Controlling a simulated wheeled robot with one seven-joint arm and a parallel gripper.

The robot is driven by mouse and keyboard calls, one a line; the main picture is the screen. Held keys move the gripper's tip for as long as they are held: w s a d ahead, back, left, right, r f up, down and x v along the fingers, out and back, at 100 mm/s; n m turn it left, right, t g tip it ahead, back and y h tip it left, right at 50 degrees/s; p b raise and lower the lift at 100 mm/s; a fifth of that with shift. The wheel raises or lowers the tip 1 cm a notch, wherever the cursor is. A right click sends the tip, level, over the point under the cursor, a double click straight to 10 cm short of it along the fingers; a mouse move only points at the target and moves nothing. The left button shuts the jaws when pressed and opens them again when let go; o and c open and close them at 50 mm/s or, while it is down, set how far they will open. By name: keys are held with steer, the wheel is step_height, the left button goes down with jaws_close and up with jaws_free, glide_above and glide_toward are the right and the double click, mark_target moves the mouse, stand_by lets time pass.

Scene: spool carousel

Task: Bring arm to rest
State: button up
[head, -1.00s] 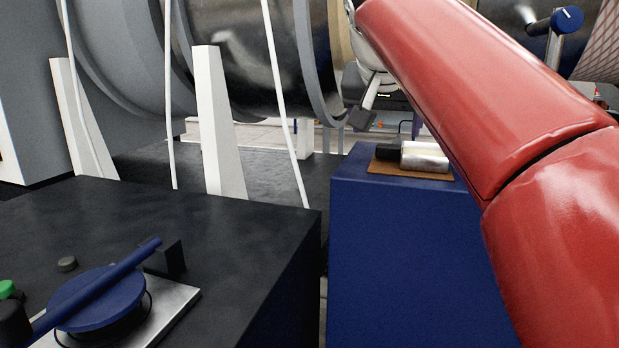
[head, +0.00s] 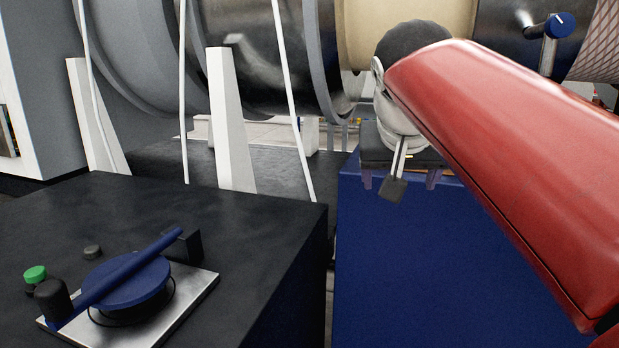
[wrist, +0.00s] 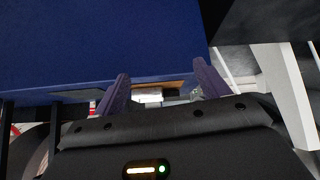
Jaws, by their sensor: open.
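My red arm reaches in from the right in the head view, sloping up and left to a pale wrist. My gripper (head: 400,184) hangs below that wrist at the top edge of the blue cabinet (head: 430,260). Its two purple fingers are spread, with nothing held between them. In the wrist view my gripper (wrist: 160,70) shows both fingers apart. Beyond them are the blue cabinet (wrist: 100,40) and a brown pad (wrist: 176,84) with a silver cylinder (wrist: 150,95), partly hidden. In the head view the gripper hides most of that pad.
A black bench (head: 270,240) at the left carries a blue rotary handle (head: 125,283), a green button (head: 35,273) and dark knobs. Behind stand large grey and metallic drums (head: 265,60) with white posts (head: 230,120). A narrow gap separates bench and cabinet.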

steer(key=s+d+f+n+g+y+p, duration=0.1)
steer(key=s+f, duration=0.7)
steer(key=f, duration=0.4)
steer(key=s+d+f+n+g+y+p, duration=0.1)
steer(key=s+f, duration=0.8)
steer(key=f, duration=0.3)
steer(key=shift+s, duration=0.2)
steer(key=shift+f, duration=0.1)
